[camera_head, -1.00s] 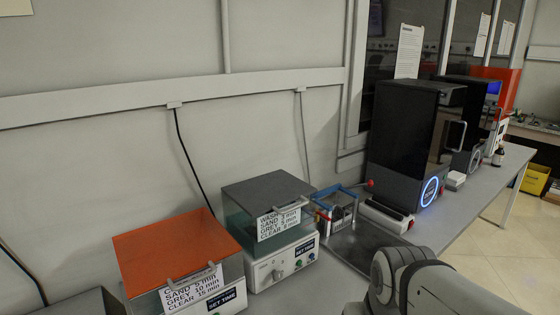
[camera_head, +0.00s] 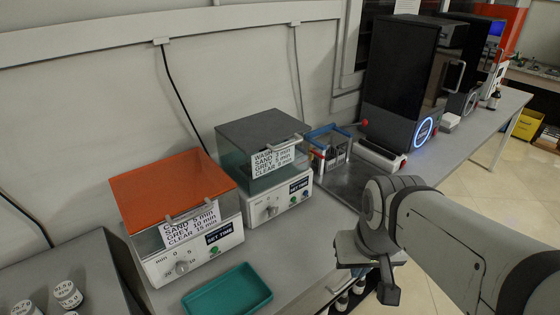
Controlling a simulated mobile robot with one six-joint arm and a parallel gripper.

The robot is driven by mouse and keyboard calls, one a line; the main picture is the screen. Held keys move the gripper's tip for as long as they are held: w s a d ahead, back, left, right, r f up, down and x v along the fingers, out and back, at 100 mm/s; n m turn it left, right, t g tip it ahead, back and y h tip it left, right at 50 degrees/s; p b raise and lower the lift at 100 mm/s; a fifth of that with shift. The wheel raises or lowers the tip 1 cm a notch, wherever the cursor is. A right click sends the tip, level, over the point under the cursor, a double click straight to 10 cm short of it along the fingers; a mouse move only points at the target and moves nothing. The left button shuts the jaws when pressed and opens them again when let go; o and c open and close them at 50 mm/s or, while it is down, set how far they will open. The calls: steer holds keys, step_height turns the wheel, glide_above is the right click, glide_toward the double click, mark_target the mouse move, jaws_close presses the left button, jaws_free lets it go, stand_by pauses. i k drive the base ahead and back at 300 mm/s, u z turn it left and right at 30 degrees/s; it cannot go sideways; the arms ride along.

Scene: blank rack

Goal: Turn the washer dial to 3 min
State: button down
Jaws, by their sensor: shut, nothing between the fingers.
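The washer (camera_head: 262,160) is the box with the dark grey lid and a "WASH" label, standing on the bench against the wall. Its dial (camera_head: 271,211) is a small round knob on the white front panel. The dial's pointer and marks are too small to read. My gripper (camera_head: 388,292) hangs at the lower right, in front of the bench edge. It points down, is shut and empty, and is well apart from the washer and its dial.
An orange-lidded machine (camera_head: 168,184) with its own dial (camera_head: 181,267) stands left of the washer. A teal tray (camera_head: 228,292) lies in front of it. A blue-framed basket (camera_head: 329,146) stands right of the washer. A black printer (camera_head: 398,80) is farther right. Labelled bottles (camera_head: 68,294) sit lower left.

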mark_target(272, 211)
steer(key=z, duration=0.3)
steer(key=k, duration=1.2)
steer(key=u, duration=0.8)
steer(key=i, duration=1)
steer(key=u, duration=0.05)
